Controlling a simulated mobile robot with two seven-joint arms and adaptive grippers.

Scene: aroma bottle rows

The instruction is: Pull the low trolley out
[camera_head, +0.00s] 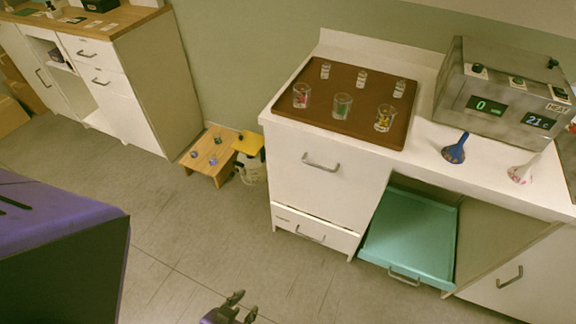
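The low trolley, a teal flat-topped unit (412,240), sits in the open bay under the white counter at the right. A grey bar handle (404,276) is on its front edge, which is about level with the counter's front. My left gripper (243,304) is at the bottom edge, low in the picture, left of the trolley and apart from its handle. Its two dark fingertips stand apart with nothing between them. The rest of this gripper is cut off by the frame. My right gripper is out of view.
A brown tray (344,138) with several small glasses lies on the counter, left of a metal box with displays (508,92). A low wooden stool (212,160) and a yellow-lidded bin (249,160) stand by the wall. The floor before the trolley is clear.

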